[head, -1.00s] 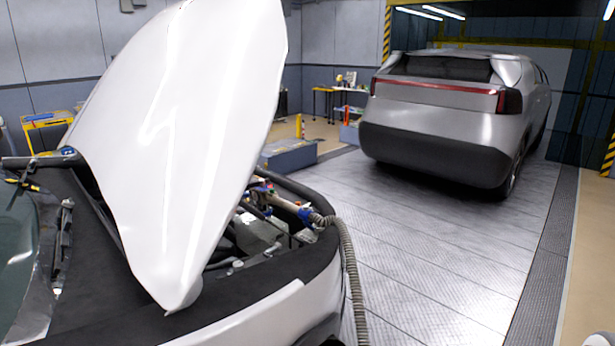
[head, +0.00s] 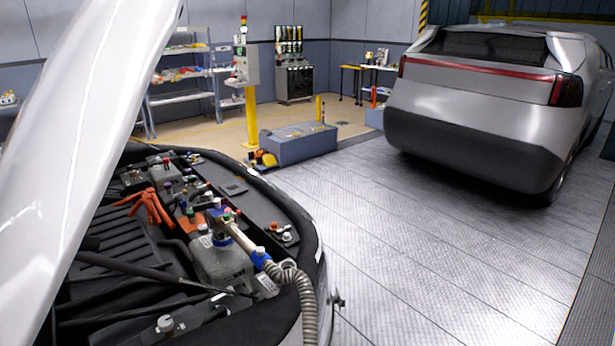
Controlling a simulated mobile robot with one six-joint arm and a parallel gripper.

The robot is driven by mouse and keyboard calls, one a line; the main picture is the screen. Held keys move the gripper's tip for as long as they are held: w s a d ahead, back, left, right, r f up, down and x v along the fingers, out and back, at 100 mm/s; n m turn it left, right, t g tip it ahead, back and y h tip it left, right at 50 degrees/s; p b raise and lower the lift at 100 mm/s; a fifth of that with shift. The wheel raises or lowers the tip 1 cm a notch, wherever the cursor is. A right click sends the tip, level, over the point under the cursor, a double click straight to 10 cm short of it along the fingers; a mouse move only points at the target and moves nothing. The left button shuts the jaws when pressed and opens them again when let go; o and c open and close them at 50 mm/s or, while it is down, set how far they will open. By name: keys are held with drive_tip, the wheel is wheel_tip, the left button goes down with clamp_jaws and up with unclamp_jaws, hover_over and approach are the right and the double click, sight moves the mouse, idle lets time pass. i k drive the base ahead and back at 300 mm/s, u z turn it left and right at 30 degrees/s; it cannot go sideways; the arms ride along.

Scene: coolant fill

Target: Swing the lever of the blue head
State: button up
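The blue head (head: 218,212) sits among the caps at the front of the open engine bay, on or over a grey tank (head: 222,262). A pale tube (head: 238,236) runs from it down to the right to a blue collar (head: 260,258) and a grey ribbed hose (head: 305,300), which hangs over the car's front edge. Small red and white parts lie close around the head. I cannot tell which of them is its lever, or how the lever is turned. My gripper is not in view.
The raised white hood (head: 85,150) covers the left side. An orange-red object (head: 150,207) lies in the bay, near several coloured caps. A dark rod (head: 150,272) crosses the bay. A grey car (head: 480,115) stands behind right. The metal floor (head: 430,260) between is clear.

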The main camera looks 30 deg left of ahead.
sight(217, 202)
drive_tip(key=z, duration=0.05)
drive_tip(key=i, duration=2.6)
drive_tip(key=u, duration=3.7)
drive_tip(key=i, duration=1.05)
drive_tip(key=z, duration=0.1)
